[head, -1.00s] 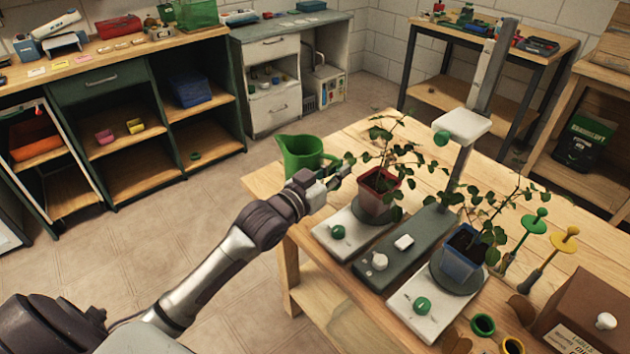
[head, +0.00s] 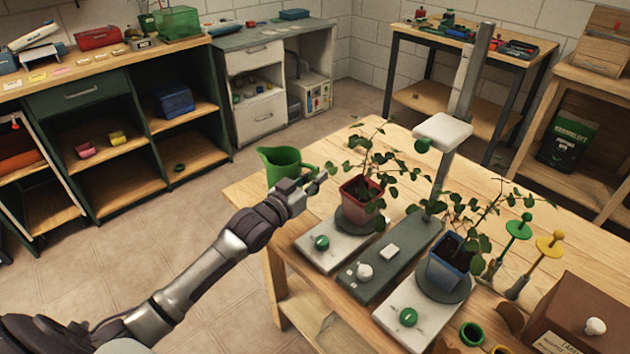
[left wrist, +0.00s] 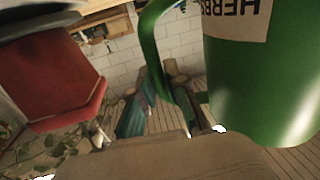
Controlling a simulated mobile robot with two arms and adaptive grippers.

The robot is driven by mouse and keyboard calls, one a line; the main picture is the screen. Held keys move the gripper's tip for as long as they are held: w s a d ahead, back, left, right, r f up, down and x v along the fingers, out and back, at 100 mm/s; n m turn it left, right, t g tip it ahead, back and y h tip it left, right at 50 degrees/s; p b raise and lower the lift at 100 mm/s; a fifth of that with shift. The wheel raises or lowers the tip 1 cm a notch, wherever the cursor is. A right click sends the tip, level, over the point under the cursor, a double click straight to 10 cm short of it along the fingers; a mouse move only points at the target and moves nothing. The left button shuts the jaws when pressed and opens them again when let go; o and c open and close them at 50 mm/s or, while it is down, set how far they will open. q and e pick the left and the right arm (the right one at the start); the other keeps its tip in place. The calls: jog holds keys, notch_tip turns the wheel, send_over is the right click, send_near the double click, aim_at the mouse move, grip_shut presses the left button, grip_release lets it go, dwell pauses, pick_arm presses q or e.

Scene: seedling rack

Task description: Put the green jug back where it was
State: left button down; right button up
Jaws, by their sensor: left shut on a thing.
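In the left wrist view the gripper (left wrist: 168,112) is shut on the jug's handle. The jug's base is partly hidden by my gripper, so I cannot tell whether it touches the table. My right gripper is out of view.
A red pot (head: 358,204) with a leafy plant stands close to the right of my gripper. A blue pot (head: 446,275), a post with a white head (head: 443,129) and a brown box (head: 575,315) stand further right. The table's left edge is bare (head: 242,196).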

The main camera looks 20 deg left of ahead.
pick_arm(q)
jog(key=shift+f, duration=0.4)
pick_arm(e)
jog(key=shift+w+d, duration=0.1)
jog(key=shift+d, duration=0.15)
pick_arm(q)
jog(key=shift+f, duration=0.1)
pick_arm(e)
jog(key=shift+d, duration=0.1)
pick_arm(q)
jog(key=c, duration=1.6)
grip_release()
jog(key=shift+f, duration=0.15)
jog(key=shift+c, duration=0.2)
jog(key=o, duration=0.4)
jog(key=shift+o, duration=0.2)
jog(key=shift+r, duration=0.3)
jog(key=v, duration=1.2)
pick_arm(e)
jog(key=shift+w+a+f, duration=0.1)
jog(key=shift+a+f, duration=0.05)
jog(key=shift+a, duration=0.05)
